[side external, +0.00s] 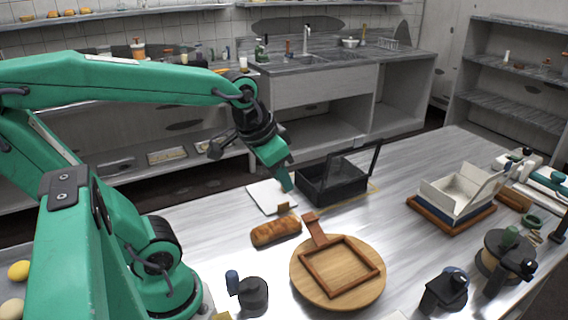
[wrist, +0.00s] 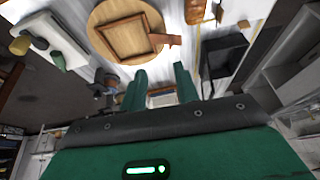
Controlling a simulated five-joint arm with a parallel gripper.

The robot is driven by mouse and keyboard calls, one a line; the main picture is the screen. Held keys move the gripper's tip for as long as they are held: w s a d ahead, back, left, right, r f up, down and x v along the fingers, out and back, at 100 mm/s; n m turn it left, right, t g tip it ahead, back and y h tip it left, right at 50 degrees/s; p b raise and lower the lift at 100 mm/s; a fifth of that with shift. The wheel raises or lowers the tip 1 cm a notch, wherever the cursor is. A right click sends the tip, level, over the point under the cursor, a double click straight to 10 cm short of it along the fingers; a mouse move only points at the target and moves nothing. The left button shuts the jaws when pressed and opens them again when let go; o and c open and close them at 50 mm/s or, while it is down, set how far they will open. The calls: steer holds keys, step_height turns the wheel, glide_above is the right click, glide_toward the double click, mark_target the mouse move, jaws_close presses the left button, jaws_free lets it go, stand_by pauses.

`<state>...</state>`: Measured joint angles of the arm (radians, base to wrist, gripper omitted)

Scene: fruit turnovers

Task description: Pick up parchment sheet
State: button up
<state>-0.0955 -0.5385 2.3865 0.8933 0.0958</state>
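The parchment sheet looks to be the flat white square (side external: 264,194) on the table, left of the black open-lidded box (side external: 330,184). A small brown piece (side external: 284,207) sits at its near edge. In the side view my gripper (side external: 287,184) points down by the sheet's right side; whether it touches is unclear. In the wrist view my gripper (wrist: 160,82) has its two green fingers apart, with nothing seen held between them. A white patch at the top edge there may be the sheet, mostly cut off.
A brown loaf (side external: 276,231) lies nearer than the sheet. A round wooden board (side external: 301,282) with a square wooden frame (side external: 340,290) lies to its right. A white box on a wooden base (side external: 452,218) and dark tools stand further right. Table between board and white box is clear.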

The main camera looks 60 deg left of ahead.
steer(key=w+a+f+g, duration=0.2)
steer(key=w+a+f, duration=0.3)
steer(key=w+a, duration=0.3)
steer(key=g, duration=0.3)
glide_toward(285, 200)
steer(key=s+d, duration=0.1)
steer(key=s+d+r, duration=0.1)
steer(key=d, duration=0.1)
steer(key=shift+s+d+r, duration=0.15)
steer(key=shift+s+d, duration=0.1)
steer(key=shift+d+f, duration=0.15)
steer(key=shift+f, duration=3.75)
jaws_close()
